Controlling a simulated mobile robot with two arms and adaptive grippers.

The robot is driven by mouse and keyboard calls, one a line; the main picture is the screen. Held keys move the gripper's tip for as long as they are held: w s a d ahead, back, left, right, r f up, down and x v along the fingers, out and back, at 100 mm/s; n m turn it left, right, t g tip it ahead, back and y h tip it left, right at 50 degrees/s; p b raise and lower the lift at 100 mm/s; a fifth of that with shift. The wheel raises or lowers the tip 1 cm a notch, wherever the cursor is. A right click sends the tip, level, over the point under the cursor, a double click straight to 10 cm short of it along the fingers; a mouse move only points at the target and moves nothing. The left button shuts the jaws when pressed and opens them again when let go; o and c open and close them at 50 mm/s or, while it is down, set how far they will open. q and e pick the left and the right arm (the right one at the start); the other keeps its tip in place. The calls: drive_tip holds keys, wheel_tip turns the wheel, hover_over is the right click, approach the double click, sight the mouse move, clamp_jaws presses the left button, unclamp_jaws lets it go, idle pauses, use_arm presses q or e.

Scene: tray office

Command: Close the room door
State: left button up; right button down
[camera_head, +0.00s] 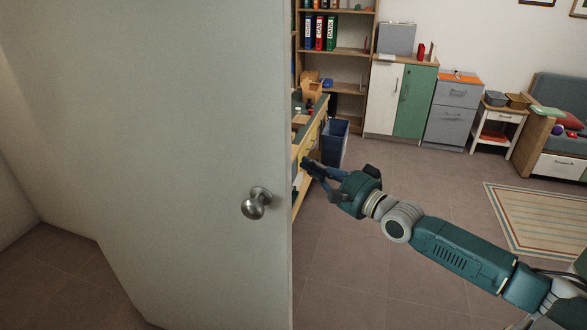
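The room door (170,150) is a large pale grey-green panel that fills the left half of the view and stands open. Its round metal knob (256,203) sits near the door's right edge. My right gripper (308,166) is just right of that edge, a little higher than the knob, and seems apart from the door. Its dark fingers point left toward the door edge; whether they are open or shut is unclear. My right arm reaches in from the lower right. My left gripper is not in view.
Behind the gripper stand a wooden desk (312,135) and a blue bin (334,143). A shelf, a white-and-green cabinet (402,98), a grey drawer unit (453,112) and a sofa line the back. A striped rug (540,215) lies right. The middle floor is clear.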

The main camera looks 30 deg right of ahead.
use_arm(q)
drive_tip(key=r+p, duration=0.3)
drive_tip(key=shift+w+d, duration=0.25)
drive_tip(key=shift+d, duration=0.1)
use_arm(e)
drive_tip(key=a, duration=0.1)
drive_tip(key=w+a, duration=0.1)
drive_tip(key=a, duration=0.2)
drive_tip(key=shift+w+a+f, duration=0.15)
drive_tip(key=shift+w+a, duration=0.1)
drive_tip(key=shift+w, duration=0.15)
